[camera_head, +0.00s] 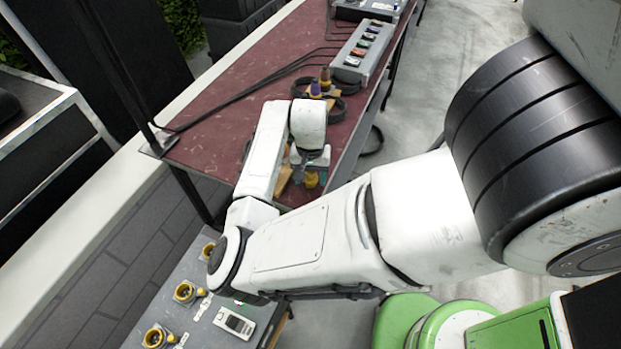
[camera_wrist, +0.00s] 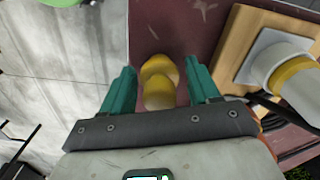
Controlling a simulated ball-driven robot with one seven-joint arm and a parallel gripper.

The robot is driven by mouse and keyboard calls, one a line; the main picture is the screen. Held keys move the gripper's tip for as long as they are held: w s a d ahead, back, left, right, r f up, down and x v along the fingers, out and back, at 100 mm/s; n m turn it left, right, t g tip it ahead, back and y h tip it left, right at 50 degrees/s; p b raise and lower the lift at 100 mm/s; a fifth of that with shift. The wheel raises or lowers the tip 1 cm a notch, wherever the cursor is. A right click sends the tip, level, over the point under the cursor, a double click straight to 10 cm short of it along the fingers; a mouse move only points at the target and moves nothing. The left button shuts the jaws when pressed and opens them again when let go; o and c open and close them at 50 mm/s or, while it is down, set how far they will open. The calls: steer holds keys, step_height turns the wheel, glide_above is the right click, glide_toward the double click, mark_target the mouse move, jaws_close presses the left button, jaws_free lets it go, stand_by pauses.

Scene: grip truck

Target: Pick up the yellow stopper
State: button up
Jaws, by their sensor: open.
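The yellow stopper (camera_wrist: 158,88) stands on the dark red table top in the wrist view, a rounded two-part yellow shape. My gripper (camera_wrist: 160,68) is open, with one teal finger on each side of the stopper. A gap shows between the stopper and each finger, and I cannot tell how far down the fingers reach. In the head view, a yellow object, likely the stopper (camera_head: 311,180), shows just below my wrist near the table's right edge. My gripper's fingers are mostly hidden there.
A wooden block (camera_wrist: 236,52) bearing a grey and yellow connector (camera_wrist: 285,75) stands close right of my gripper. The table edge lies close on the left in the wrist view. Dark cables and a row of switches (camera_head: 366,45) lie farther along the red table (camera_head: 235,100).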

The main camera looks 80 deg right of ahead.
steer(key=shift+c, duration=0.2)
steer(key=c, duration=0.9)
